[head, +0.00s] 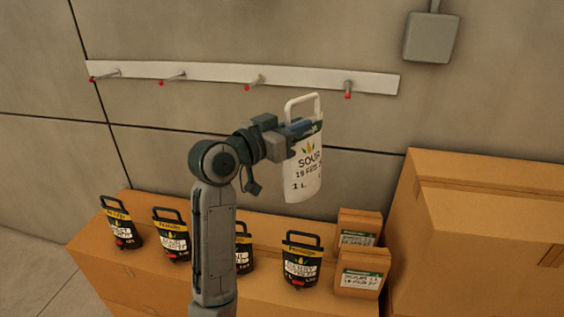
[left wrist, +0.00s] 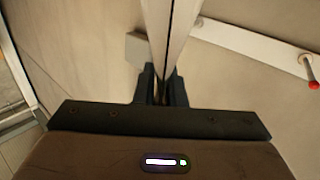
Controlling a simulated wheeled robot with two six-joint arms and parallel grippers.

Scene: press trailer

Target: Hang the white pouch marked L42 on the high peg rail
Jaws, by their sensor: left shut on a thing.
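A white pouch (head: 306,178) with a loop handle at its top hangs upright in my left gripper (head: 301,131). Its label shows "SOUR" and smaller handwriting; I cannot make out an L42 mark. The gripper is shut on the pouch's upper part, below the handle. In the left wrist view the pouch (left wrist: 168,35) shows edge-on between the fingers (left wrist: 161,85). The white peg rail (head: 215,72) runs along the wall, with several red-tipped pegs. The pouch is below and left of the rightmost peg (head: 348,88), and looks apart from it. My right gripper is out of view.
Several black pouches, one of them here (head: 302,258), stand on a cardboard box (head: 75,240) below. Two small brown packs (head: 358,228) stand beside them. Large cartons (head: 490,215) rise at the right. A grey wall box (head: 431,38) is above right of the rail. All visible pegs are empty.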

